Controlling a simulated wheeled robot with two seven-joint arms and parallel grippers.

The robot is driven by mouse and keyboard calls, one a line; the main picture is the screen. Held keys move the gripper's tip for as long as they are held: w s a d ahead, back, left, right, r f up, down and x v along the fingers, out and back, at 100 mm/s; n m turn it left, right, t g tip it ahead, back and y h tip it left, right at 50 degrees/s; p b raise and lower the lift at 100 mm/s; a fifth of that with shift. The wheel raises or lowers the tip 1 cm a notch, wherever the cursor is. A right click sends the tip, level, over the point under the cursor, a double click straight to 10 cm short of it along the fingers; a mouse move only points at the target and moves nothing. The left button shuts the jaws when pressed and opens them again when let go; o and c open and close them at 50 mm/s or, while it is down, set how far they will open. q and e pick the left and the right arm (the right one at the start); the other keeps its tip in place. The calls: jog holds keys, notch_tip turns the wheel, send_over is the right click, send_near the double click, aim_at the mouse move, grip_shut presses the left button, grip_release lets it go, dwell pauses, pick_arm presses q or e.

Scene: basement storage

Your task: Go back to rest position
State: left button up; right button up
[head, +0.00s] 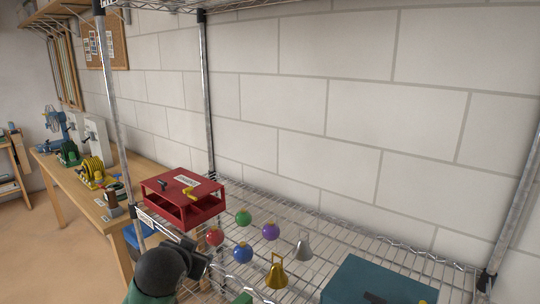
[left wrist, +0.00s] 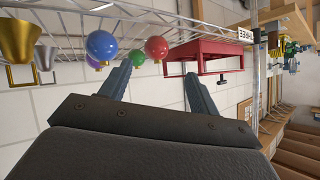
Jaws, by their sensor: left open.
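My left gripper (head: 203,262) is at the lower left of the head view, at the front edge of the wire shelf. In the left wrist view its two fingers (left wrist: 158,82) are spread apart with nothing between them. That view is upside down. The wire shelf (head: 330,226) holds a red box-like stand (head: 183,198), just behind the gripper, and several baubles to its right. No contact between gripper and objects shows.
Red (head: 215,236), blue (head: 243,252), green (head: 243,217) and purple (head: 270,231) baubles sit near a gold bell (head: 277,271) and silver bell (head: 303,246). A teal box (head: 378,282) is at right. A metal post (head: 115,120) rises left; a wooden workbench (head: 85,196) stands beyond.

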pick_arm(q)
jog(key=s+d+f+g, duration=0.1)
jog(key=s+f+g, duration=0.2)
jog(key=s+f, duration=0.8)
jog(key=s+d+f+n+g+h+p, duration=0.1)
jog(key=s+d+f+g, duration=0.1)
jog(key=s+f, duration=0.9)
jog(key=s+d+f+n+g, duration=0.1)
jog(key=s+f+g, duration=0.3)
jog(key=s+f, duration=0.7)
jog(key=shift+s+d+f+g+p, duration=0.3)
jog(key=shift+s+d+f, duration=0.15)
jog(key=shift+s, duration=0.4)
